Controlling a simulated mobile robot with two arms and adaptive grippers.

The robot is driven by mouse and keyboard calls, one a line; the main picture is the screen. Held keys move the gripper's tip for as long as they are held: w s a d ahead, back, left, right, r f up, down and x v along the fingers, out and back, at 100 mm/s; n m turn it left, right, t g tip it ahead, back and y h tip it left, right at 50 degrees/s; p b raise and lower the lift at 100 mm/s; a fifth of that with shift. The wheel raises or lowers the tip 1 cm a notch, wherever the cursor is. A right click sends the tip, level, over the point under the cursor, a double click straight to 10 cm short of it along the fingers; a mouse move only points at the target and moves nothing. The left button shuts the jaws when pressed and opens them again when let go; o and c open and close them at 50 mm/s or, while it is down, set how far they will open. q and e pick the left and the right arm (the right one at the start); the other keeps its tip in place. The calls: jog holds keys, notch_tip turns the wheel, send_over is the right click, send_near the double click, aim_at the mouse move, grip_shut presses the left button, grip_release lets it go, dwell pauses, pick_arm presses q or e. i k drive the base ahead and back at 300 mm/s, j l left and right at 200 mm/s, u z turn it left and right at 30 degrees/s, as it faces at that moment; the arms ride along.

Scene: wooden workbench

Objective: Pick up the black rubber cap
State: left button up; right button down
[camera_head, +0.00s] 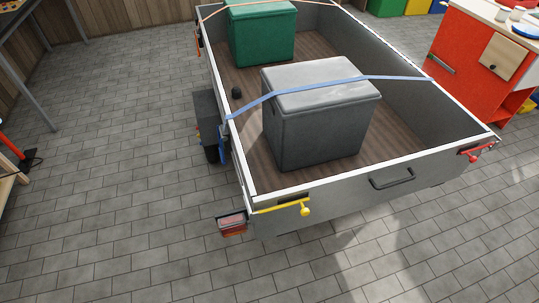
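A small black rubber cap (236,92) lies on the brown wooden floor of an open trailer (310,195). It is near the trailer's left side wall, between the green box and the grey box. It looks small and dark, so its exact shape is hard to tell. Neither of my grippers is in view.
A grey lidded box (315,125) stands in the trailer under a blue strap (375,78). A green box (262,38) stands behind it. A yellow latch (290,207) sticks out at the tailgate's left. An orange cabinet (470,55) is at right.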

aim_at(237, 93)
jog(key=i+j, duration=0.2)
jog(key=j, duration=0.15)
jog(key=i+j, duration=0.2)
jog(key=j, duration=0.2)
jog(key=i+j+z, duration=0.1)
jog(key=i+j, duration=0.15)
jog(key=j, duration=0.15)
